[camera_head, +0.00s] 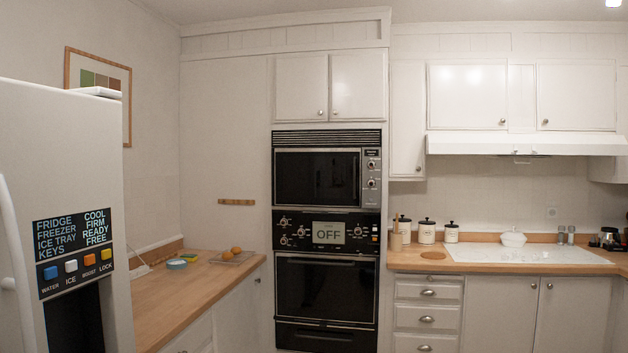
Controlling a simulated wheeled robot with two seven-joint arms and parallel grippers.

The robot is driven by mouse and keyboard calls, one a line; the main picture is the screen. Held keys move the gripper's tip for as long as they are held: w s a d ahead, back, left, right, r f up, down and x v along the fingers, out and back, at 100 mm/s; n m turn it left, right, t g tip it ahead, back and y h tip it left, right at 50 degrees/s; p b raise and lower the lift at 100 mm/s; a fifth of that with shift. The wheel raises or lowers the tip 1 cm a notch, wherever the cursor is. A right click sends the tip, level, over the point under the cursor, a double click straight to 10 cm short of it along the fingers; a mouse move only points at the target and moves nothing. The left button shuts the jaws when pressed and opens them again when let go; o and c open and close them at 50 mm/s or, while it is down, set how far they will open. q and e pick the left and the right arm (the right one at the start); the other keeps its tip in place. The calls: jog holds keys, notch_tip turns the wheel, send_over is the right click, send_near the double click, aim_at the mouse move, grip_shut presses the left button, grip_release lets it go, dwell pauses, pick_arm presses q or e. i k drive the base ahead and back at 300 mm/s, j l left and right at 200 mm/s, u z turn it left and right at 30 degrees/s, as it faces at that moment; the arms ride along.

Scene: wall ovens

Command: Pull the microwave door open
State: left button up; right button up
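The microwave (317,177) is the upper black appliance in the tall wall cabinet, in the middle of the head view. Its dark door is shut, with a vertical handle edge at the door's right side. A silver control strip with knobs (372,177) is to the right of the door. Neither of my grippers shows in the head view.
A wall oven (326,290) with an OFF display sits below the microwave. A white fridge (60,130) stands at the near left. A wooden counter (190,305) runs along the left wall, and another counter with canisters (426,232) and a white cooktop (530,254) is at right.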

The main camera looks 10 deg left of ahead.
aim_at(328, 178)
jog(key=i+z, duration=0.15)
jog(key=i, duration=2.95)
jog(key=i+l+u, duration=0.1)
jog(key=i, duration=1.35)
